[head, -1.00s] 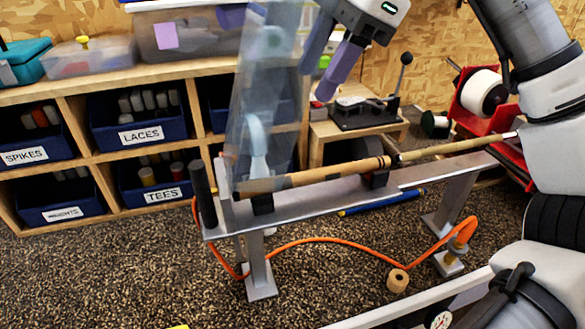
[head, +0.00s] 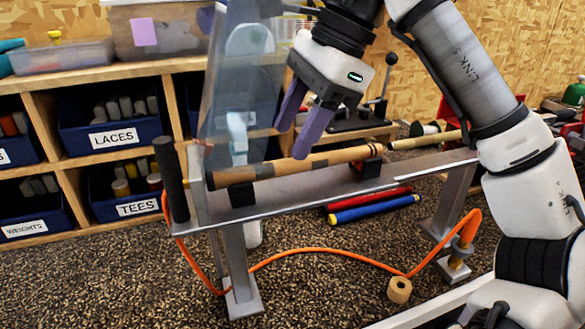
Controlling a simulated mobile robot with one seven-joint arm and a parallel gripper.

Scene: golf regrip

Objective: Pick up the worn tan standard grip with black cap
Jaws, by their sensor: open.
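A worn tan grip (head: 270,170) with dark patches lies nearly level along the metal bench (head: 300,188), resting on black supports. Dark bands show near its right end, and a thin tan shaft (head: 425,140) runs on to the right. I cannot make out a black cap for sure; the left end is close to the clear panel. My gripper (head: 291,144) has two purple fingers, spread apart and empty. It points down just above the middle of the grip. The nearer fingertip overlaps the grip's upper edge in the picture; I cannot tell whether it touches.
A clear upright panel (head: 238,90) and a black upright cylinder (head: 170,175) stand at the bench's left end. An orange hose (head: 320,250) loops below. A red tube (head: 370,198) and a blue tube (head: 375,210) lie behind. Shelves with blue bins (head: 105,125) stand left.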

